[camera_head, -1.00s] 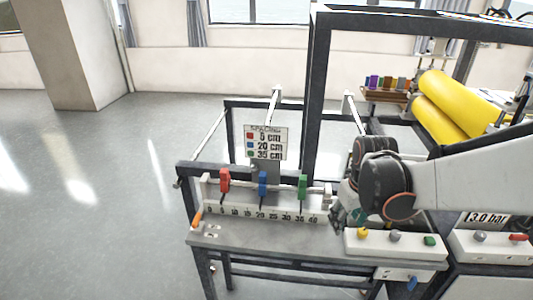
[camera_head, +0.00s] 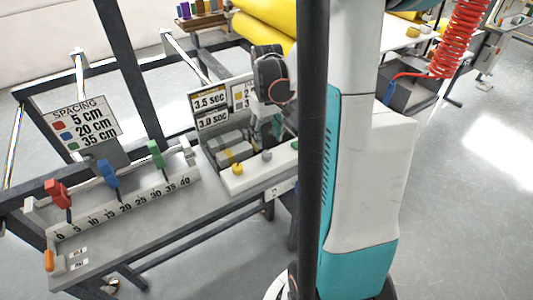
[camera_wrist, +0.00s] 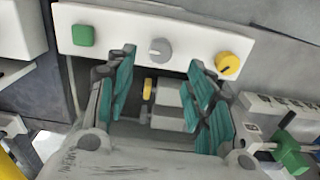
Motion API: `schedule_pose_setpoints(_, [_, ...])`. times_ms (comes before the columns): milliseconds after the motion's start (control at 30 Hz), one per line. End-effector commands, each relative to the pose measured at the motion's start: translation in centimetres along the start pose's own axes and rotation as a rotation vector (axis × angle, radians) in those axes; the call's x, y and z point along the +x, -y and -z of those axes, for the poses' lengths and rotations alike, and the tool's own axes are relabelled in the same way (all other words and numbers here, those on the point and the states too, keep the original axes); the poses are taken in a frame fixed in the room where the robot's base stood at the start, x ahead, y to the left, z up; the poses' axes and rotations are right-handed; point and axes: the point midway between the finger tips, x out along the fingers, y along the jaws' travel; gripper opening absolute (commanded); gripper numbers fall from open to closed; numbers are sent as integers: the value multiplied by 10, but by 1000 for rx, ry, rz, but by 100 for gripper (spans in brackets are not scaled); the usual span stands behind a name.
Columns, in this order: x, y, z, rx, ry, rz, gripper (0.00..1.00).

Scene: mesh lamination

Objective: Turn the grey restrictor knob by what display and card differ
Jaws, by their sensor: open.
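In the wrist view a white panel (camera_wrist: 108,28) carries a grey knob (camera_wrist: 160,48) with a pale mark, between a green square button (camera_wrist: 83,36) and a yellow knob (camera_wrist: 228,65). My gripper (camera_wrist: 159,62) is open, its teal-padded fingers on either side of the grey knob in the picture. I cannot tell whether they touch it. In the head view the grey knob (camera_head: 267,155) shows beside the yellow knob (camera_head: 238,168), just below my gripper (camera_head: 268,135). Behind the panel, one sign reads 3.5 sec (camera_head: 209,98) and one below it 3.0 sec (camera_head: 212,120).
At left, a numbered scale (camera_head: 130,207) carries red (camera_head: 57,190), blue (camera_head: 108,173) and green (camera_head: 154,152) sliders, with a spacing card (camera_head: 78,122) behind it. A dark frame post (camera_head: 312,150) crosses the head view. Open floor lies at far right.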

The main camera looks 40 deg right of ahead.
Motion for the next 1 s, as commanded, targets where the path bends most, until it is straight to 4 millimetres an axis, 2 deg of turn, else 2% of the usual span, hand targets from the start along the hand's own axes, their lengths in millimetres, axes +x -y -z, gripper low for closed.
schedule_pose_setpoints(33, [14,0,1,0,0,0,48])
schedule_pose_setpoints(200, [45,0,0,0,0,0,48])
schedule_pose_setpoints(400, [68,0,0,-1,0,0,48])
schedule_pose_setpoints(567, [76,0,0,-1,0,0,48])
schedule_pose_setpoints(833, [76,0,0,-1,0,0,48])
schedule_pose_setpoints(867, [76,0,0,-1,0,0,44])
schedule_pose_setpoints(1000, [76,0,0,-1,0,0,12])
